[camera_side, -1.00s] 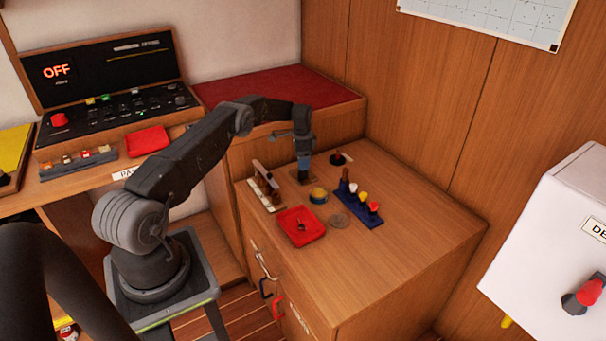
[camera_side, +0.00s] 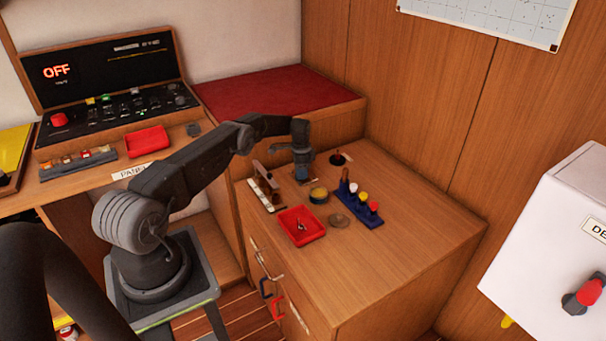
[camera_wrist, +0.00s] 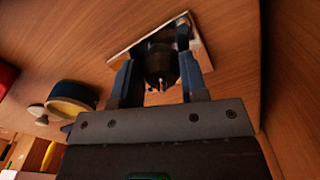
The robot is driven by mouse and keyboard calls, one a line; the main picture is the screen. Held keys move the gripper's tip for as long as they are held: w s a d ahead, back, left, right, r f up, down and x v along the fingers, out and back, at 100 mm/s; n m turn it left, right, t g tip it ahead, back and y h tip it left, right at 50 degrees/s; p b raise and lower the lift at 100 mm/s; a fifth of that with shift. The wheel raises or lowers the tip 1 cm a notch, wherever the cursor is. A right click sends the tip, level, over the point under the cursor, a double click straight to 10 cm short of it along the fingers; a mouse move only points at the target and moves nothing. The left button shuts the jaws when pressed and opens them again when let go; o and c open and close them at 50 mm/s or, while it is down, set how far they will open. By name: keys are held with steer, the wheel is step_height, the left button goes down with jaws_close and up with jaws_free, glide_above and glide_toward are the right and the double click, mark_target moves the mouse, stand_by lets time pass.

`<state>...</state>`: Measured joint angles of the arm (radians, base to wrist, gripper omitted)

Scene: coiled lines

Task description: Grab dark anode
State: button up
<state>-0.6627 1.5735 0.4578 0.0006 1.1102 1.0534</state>
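A dark, rounded piece (camera_wrist: 158,66), which looks like the dark anode, stands on a pale square plate (camera_wrist: 122,46) in the wrist view. My gripper (camera_wrist: 160,70) has its two fingers apart, one on each side of the dark piece. Narrow gaps seem to show beside it, and I cannot make out contact. In the side view my gripper (camera_side: 303,172) points down low over the back left of the wooden cabinet top. There the gripper hides the dark piece.
A yellow-topped round tin (camera_side: 319,194), a red tray (camera_side: 302,226) and a blue rack (camera_side: 358,206) with coloured pieces stand nearby. A white strip holder (camera_side: 266,195) is at the left. A dark-based item (camera_side: 340,159) stands behind. The front right of the top is clear.

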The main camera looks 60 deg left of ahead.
steer(key=c, duration=0.5)
steer(key=shift+c, duration=0.2)
